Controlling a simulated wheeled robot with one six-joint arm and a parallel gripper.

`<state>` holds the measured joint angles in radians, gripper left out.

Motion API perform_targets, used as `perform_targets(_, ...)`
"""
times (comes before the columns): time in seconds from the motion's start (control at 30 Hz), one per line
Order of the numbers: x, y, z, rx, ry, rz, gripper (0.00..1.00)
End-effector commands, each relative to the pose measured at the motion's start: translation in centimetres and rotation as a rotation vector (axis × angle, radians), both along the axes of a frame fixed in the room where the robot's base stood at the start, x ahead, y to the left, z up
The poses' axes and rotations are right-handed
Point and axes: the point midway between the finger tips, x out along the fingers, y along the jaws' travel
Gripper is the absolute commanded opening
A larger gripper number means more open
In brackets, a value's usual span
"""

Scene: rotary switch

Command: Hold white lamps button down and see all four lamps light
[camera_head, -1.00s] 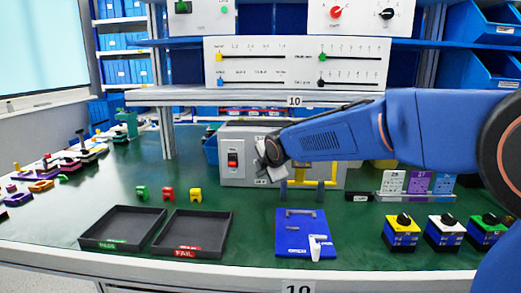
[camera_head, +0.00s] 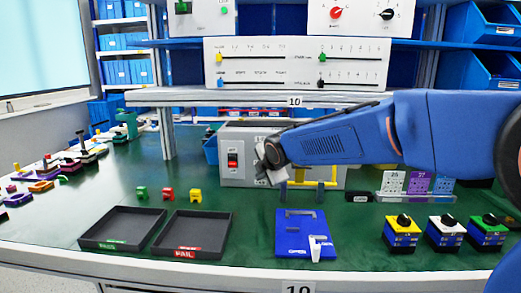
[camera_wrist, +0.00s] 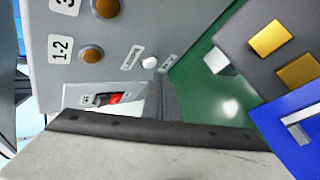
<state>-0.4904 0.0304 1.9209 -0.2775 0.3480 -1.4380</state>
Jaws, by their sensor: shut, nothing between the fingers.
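The grey switch box (camera_head: 230,143) stands at the back of the green table. In the wrist view its face (camera_wrist: 120,42) shows a small round white button (camera_wrist: 149,62) between two labels. Two dull amber lamps (camera_wrist: 92,54) show beside it, one labelled 1-2; I cannot tell whether they are lit, and other lamps are out of view. A red rocker switch (camera_wrist: 115,98) sits lower on the face. My gripper (camera_head: 268,178) is shut and empty in front of the box. Its narrow dark tip (camera_wrist: 160,84) is close to the white button; contact cannot be told.
A yellow handle frame (camera_head: 310,184) is right of my gripper. A blue plate (camera_head: 290,240) lies in front. Two dark trays (camera_head: 190,236) sit at front left, with small coloured blocks (camera_head: 168,194) behind. Knob blocks (camera_head: 402,235) stand at right. A shelf (camera_head: 240,97) hangs above.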

Motion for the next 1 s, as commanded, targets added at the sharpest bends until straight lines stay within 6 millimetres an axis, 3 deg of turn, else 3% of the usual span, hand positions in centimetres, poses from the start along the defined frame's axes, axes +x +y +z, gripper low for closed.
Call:
perform_targets(0.63,-4.5,0.2,0.0,0.000,0.000,0.001,0.00)
perform_targets(1.0,-5.0,0.2,0.0,0.000,0.000,0.000,0.00)
